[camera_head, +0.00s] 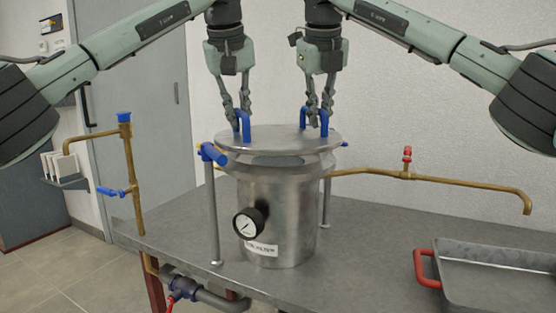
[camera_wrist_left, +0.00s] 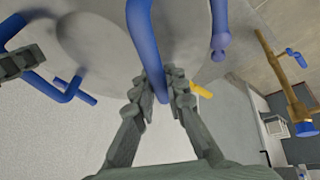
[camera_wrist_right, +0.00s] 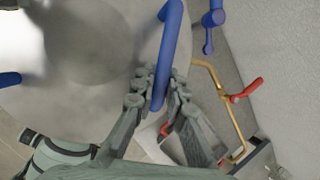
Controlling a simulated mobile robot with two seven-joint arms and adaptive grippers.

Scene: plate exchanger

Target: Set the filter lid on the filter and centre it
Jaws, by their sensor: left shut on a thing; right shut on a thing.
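The filter (camera_head: 277,205) is a steel vessel with a dial gauge (camera_head: 250,223) on its front, standing on the metal table. The round steel filter lid (camera_head: 278,139) is over the filter's top, with a gap showing at the front, so it looks slightly raised or tilted. The lid has two blue handles. My left gripper (camera_head: 242,116) is shut on the left blue handle (camera_wrist_left: 143,40). My right gripper (camera_head: 318,118) is shut on the right blue handle (camera_wrist_right: 172,40). I cannot tell whether the lid touches the rim at the back.
Blue-ended clamp posts (camera_head: 213,155) stand beside the filter. A brass pipe with a red valve (camera_head: 407,155) runs right. Another brass pipe (camera_head: 131,160) stands left. A tray with a red handle (camera_head: 500,272) sits at the right on the table (camera_head: 370,235).

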